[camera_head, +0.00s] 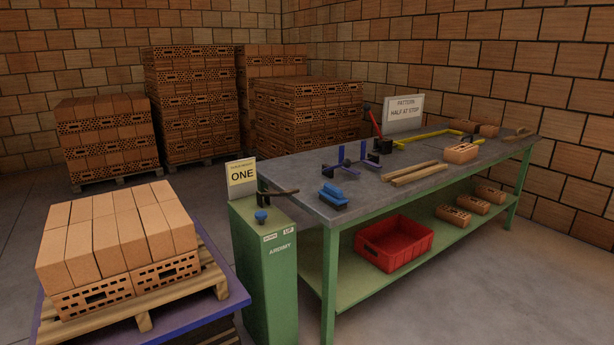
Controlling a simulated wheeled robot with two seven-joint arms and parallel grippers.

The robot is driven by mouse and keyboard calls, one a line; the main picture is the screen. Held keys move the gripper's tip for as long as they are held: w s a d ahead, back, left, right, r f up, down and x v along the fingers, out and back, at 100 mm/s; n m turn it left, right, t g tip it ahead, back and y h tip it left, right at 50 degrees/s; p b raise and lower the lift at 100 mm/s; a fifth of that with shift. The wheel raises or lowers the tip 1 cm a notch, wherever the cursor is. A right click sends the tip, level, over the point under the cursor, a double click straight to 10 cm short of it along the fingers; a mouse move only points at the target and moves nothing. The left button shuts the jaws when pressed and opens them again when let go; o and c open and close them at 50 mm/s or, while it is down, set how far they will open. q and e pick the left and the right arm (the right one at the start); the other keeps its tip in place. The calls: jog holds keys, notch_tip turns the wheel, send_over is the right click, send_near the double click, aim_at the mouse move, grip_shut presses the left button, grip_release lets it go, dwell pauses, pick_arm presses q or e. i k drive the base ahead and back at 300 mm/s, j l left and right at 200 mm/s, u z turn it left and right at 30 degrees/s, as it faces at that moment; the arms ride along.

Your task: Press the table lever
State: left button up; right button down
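A green cabinet (266,275) stands between the brick table and the workbench, with small labels on its front, one reading UP. A dark lever (278,193) sticks out sideways at its top, and a blue knob (261,216) sits on its top. A blue-edged table (234,292) at the left carries a wooden pallet (206,278) of bricks. Another lever, red-handled (374,123), leans up from a black base on the workbench. Neither of my grippers is in view, and nothing touches the levers.
The grey workbench (300,180) holds a blue brush (333,196), wooden strips (413,173) and a brick (460,153). A red crate (394,245) sits on its lower shelf. Brick stacks (190,100) stand at the back. Floor is clear behind the brick table.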

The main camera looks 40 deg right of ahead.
aim_at(287, 193)
jog(key=i+l+z, duration=0.35)
jog(key=i, duration=0.3)
jog(key=i+z, duration=0.35)
jog(key=i, duration=0.3)
